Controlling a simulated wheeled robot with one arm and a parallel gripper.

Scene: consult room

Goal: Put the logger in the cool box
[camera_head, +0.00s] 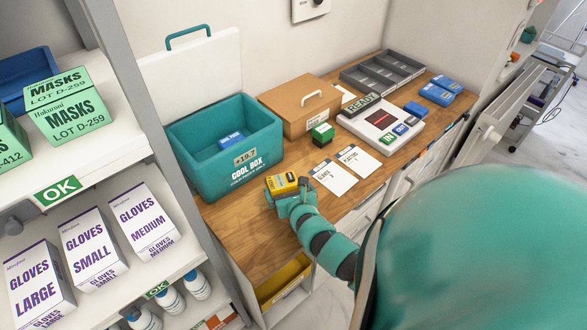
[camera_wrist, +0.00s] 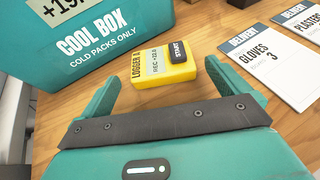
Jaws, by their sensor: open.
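The logger (camera_wrist: 160,68) is a small yellow box with a black START button, lying on the wooden counter in front of the cool box. It also shows in the head view (camera_head: 281,183). My gripper (camera_wrist: 170,88) is open, with its teal fingers on either side of the logger's near end; I cannot tell whether they touch it. The cool box (camera_head: 222,165) is teal and open, with its white lid raised behind it and a display reading about +19.7. A blue pack (camera_head: 231,140) lies inside it. The cool box front (camera_wrist: 100,35) fills the wrist view's upper left.
Two delivery cards (camera_head: 331,178) lie right of the logger. A shelf (camera_head: 85,160) with boxes stands at the left. Bare counter (camera_head: 240,240) lies in front of the cool box.

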